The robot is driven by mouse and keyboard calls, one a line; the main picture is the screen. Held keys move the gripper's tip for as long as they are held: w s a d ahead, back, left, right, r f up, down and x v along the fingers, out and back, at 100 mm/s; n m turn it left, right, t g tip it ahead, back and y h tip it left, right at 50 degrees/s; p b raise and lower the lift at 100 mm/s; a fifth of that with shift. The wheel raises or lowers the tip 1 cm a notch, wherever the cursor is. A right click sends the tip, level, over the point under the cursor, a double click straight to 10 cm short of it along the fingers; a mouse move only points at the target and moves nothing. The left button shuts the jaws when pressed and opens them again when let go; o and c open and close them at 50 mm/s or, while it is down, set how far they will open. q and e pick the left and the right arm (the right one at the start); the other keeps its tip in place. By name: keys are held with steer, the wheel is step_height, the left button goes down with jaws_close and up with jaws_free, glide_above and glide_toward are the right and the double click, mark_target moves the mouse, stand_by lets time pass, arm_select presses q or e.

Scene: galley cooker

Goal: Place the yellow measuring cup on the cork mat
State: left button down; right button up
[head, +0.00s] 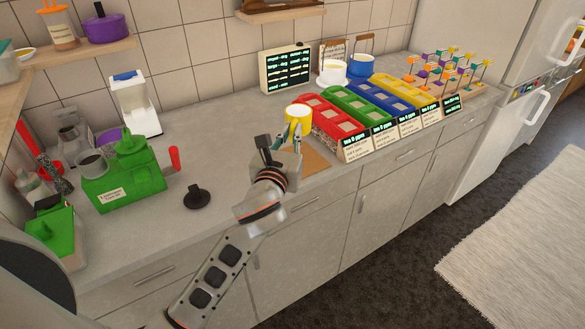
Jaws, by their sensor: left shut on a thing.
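The yellow measuring cup (298,124) is upright in my left gripper (297,137), which is shut on it. Its pale inside shows from above, and the gripper fingers hide part of its lower side. The brown cork mat (317,161) lies flat on the counter near its front edge, partly hidden by my gripper and wrist. The cup appears over the mat's far part. I cannot tell whether its base touches the mat. My right gripper is not in view.
A row of colored bins (320,118) with price cards stands just right of the cup. A green machine (130,175) with a red handle and a black round object (197,196) stand to the left. A menu board (286,68) is behind.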

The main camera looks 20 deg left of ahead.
arm_select(q)
step_height(320, 180, down, 6)
steer(key=shift+r+b, duration=0.25)
steer(key=shift+b, duration=0.4)
steer(key=shift+f+b, duration=0.9)
steer(key=shift+f, duration=1.6)
steer(key=shift+r, duration=0.1)
steer(key=c, duration=2.5)
jaws_free()
steer(key=shift+f, duration=0.2)
steer(key=shift+c, duration=0.2)
steer(key=o, duration=0.4)
steer(key=shift+o, duration=0.2)
steer(key=shift+r, duration=0.1)
